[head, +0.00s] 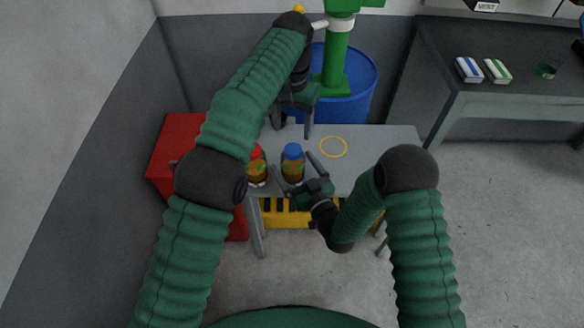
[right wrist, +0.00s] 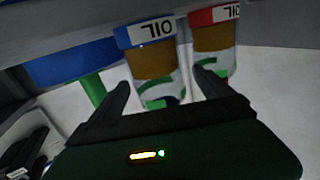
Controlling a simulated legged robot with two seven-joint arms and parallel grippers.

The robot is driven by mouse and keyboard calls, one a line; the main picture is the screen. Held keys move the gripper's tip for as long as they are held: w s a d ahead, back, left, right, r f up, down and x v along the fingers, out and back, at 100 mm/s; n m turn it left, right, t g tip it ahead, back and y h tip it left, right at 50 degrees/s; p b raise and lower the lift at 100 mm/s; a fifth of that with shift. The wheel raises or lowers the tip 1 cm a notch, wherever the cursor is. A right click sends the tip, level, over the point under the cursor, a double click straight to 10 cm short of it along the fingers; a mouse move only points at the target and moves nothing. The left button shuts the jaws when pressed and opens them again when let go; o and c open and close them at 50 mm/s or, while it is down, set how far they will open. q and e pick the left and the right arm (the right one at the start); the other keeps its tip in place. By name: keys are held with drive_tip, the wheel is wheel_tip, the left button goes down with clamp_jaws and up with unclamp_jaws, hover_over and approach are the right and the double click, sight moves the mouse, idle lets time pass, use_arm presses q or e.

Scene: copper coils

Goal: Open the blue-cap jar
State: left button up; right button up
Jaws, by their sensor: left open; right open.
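The blue-cap jar (head: 292,164) stands upright on the grey table (head: 385,145), amber with a blue lid. It also shows in the right wrist view (right wrist: 153,65), between and beyond the fingers. My right gripper (head: 299,167) is open at the jar's near side, its fingers pointing toward it on either side. I cannot tell whether they touch it. My left gripper (head: 293,130) is open and empty, pointing down above and behind the blue cap. A red-cap jar (head: 258,168) stands just left of the blue-cap jar, partly hidden by my left arm.
A yellow ring (head: 333,147) marks clear tabletop to the right of the jars. A blue barrel (head: 361,85) with a green pump (head: 335,65) stands behind the table. A red box (head: 177,143) is at left. A dark bench (head: 480,110) is at right.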

drive_tip(key=shift+w+a, duration=0.15)
drive_tip(key=shift+w, duration=0.65)
drive_tip(key=shift+a, duration=0.1)
drive_tip(key=shift+a, duration=0.1)
drive_tip(key=shift+c, duration=1.3)
clamp_jaws()
